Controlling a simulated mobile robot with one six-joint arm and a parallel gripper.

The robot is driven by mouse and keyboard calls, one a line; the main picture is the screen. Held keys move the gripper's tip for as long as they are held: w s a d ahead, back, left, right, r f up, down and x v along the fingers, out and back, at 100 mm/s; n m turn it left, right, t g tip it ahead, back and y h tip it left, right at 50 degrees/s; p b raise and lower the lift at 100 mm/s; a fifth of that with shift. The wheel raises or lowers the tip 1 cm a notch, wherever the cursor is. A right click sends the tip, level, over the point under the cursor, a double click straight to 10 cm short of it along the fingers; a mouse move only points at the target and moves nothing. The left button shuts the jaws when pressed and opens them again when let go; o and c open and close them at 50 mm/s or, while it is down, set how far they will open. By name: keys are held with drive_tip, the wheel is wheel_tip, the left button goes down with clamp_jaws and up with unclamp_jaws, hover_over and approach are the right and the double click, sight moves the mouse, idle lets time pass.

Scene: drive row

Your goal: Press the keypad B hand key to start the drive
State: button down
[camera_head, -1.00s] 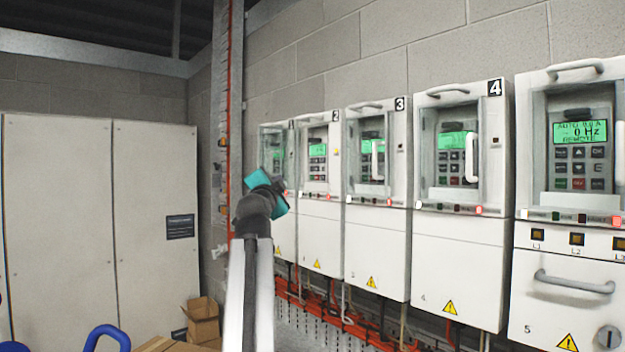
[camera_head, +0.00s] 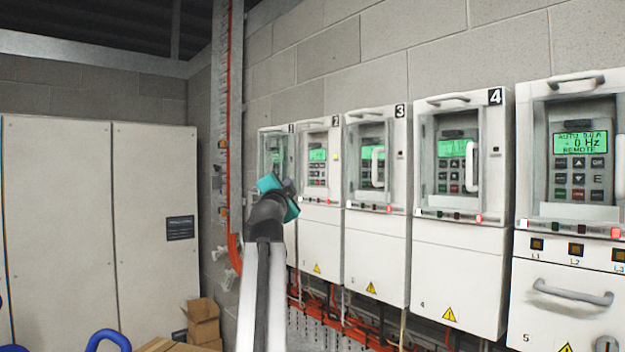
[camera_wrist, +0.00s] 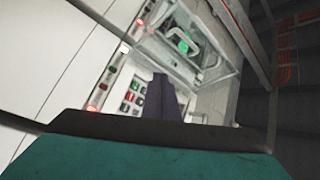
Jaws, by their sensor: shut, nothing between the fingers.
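The drives hang in a row on the wall, each with a green display and a keypad. Keypads show on drive 2 (camera_head: 318,176), drive 3 (camera_head: 373,172), drive 4 (camera_head: 458,180) and drive 5 (camera_head: 579,178). I cannot read any letter B or key label. My gripper (camera_head: 289,186), teal and dark, is in front of drives 1 and 2. In the wrist view my shut, dark fingers (camera_wrist: 160,98) hold nothing. They point toward an uncovered keypad (camera_wrist: 129,98) with red and green keys and hide part of it. Contact cannot be told.
A clear cover with a white handle (camera_wrist: 212,52) stands beside that keypad in the wrist view. Drive 4 has a door handle (camera_head: 471,166). A vertical cable channel (camera_head: 229,130), white cabinets (camera_head: 60,210) and cardboard boxes (camera_head: 202,322) are on the left.

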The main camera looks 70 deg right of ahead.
sight(312, 182)
drive_tip(key=shift+s+d+p, duration=0.35)
drive_tip(key=shift+s+d, duration=0.2)
drive_tip(key=shift+d, duration=0.3)
drive_tip(key=shift+s+d+p, duration=0.4)
drive_tip(key=shift+s+d, duration=0.1)
drive_tip(key=shift+d, duration=0.3)
drive_tip(key=shift+s+d+p, duration=0.35)
drive_tip(key=shift+s+d, duration=0.2)
drive_tip(key=shift+d, duration=0.3)
